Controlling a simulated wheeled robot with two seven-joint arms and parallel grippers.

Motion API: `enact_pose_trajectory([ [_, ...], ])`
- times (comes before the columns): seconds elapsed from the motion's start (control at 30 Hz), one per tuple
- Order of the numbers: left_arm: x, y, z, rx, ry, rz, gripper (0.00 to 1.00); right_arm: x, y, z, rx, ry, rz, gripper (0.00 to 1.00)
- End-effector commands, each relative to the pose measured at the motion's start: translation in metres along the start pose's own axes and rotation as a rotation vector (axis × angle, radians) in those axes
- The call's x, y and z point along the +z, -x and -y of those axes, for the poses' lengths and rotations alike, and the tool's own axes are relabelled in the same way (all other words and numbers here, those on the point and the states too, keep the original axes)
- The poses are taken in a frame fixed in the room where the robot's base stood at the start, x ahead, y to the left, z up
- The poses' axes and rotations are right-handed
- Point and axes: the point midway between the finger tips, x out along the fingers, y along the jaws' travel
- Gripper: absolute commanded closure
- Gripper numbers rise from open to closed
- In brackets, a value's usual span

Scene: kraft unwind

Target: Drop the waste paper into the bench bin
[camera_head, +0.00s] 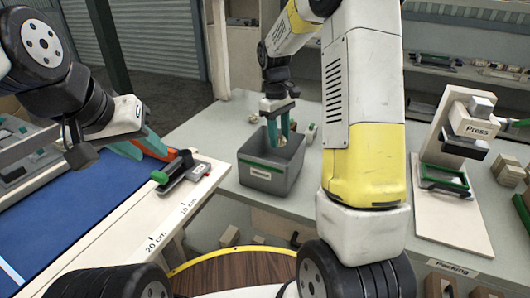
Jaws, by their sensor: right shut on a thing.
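The bench bin (262,180) is a grey open box with a green stripe and a white label, standing on the grey bench in the middle. My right gripper (278,142) reaches down over the bin, its teal fingertips at or just inside the opening. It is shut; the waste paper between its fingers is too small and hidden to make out. My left gripper (143,149) is at the left, above the blue mat edge beside the ruler board, with its teal fingers apart. An orange strip shows by its fingertips.
A clamp-like device with green and red parts (180,174) sits on the ruler board (160,228). A press (464,135) stands at the right. A round wooden top (240,271) is at the front. Shelves with parts line the back.

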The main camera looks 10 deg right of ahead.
Motion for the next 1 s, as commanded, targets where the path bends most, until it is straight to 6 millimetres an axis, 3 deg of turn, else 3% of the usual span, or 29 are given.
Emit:
enact_pose_trajectory([
  [0.27,0.000,0.000,0.000,0.000,0.000,0.000,0.64,0.000,-0.002,0.000,0.000,0.000,0.000,0.96],
  [0.3,0.000,0.000,0.000,0.000,0.000,0.000,0.64,0.000,-0.002,0.000,0.000,0.000,0.000,0.55],
  [0.4,0.000,0.000,0.000,0.000,0.000,0.000,0.64,0.000,-0.002,0.000,0.000,0.000,0.000,0.36],
  [0.77,0.000,0.000,0.000,0.000,0.000,0.000,0.64,-0.001,0.001,0.000,0.000,0.000,-0.001,0.34],
  [1.0,0.000,0.000,0.000,0.000,0.000,0.000,0.64,-0.002,0.037,-0.001,0.002,0.000,-0.005,0.34],
])
